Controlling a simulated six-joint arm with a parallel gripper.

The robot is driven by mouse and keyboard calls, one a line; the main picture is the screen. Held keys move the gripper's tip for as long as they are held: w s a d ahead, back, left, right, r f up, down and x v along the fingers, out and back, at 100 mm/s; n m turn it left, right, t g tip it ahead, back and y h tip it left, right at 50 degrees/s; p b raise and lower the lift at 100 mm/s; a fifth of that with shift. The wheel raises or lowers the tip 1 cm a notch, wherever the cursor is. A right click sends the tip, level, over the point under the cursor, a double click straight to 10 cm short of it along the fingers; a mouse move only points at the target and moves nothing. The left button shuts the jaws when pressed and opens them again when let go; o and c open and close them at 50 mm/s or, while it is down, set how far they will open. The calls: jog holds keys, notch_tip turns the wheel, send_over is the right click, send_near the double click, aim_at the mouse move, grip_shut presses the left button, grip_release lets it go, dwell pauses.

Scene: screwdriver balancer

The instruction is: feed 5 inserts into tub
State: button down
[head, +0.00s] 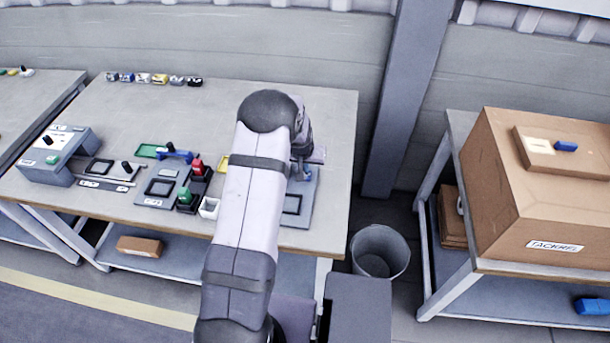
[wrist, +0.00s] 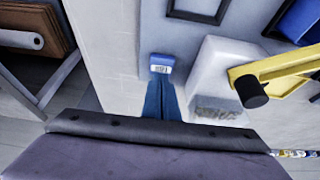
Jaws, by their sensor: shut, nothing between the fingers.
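My gripper (head: 306,160) is over the right end of the table in the head view, partly hidden by my arm. In the wrist view its blue fingers (wrist: 162,98) are shut and empty. A small blue block with a white label (wrist: 160,65) shows right at their tips; I cannot tell whether it belongs to them. A pale box with a printed label (wrist: 213,70) stands just right of the fingers. A small white open container (head: 209,208) is at the table's front edge. I cannot tell which of these is the tub, and no insert is clearly identifiable.
Several small coloured blocks (head: 160,79) line the table's back. A grey plate with a black square frame (head: 292,205) is by my gripper. Fixtures crowd the table's left half. A yellow bracket with a black knob (wrist: 270,75) is close right. A grey bin (head: 380,252) stands on the floor.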

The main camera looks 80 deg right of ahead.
jog(key=shift+f+b, duration=0.55)
jog(key=shift+f, duration=0.1)
dwell(0.6)
jog(key=shift+r, duration=0.1)
dwell(0.3)
notch_tip(320, 180, up, 7)
jog(key=p, duration=0.4)
dwell(0.5)
notch_tip(320, 180, up, 6)
jog(key=p, duration=0.4)
dwell(0.3)
dwell(0.5)
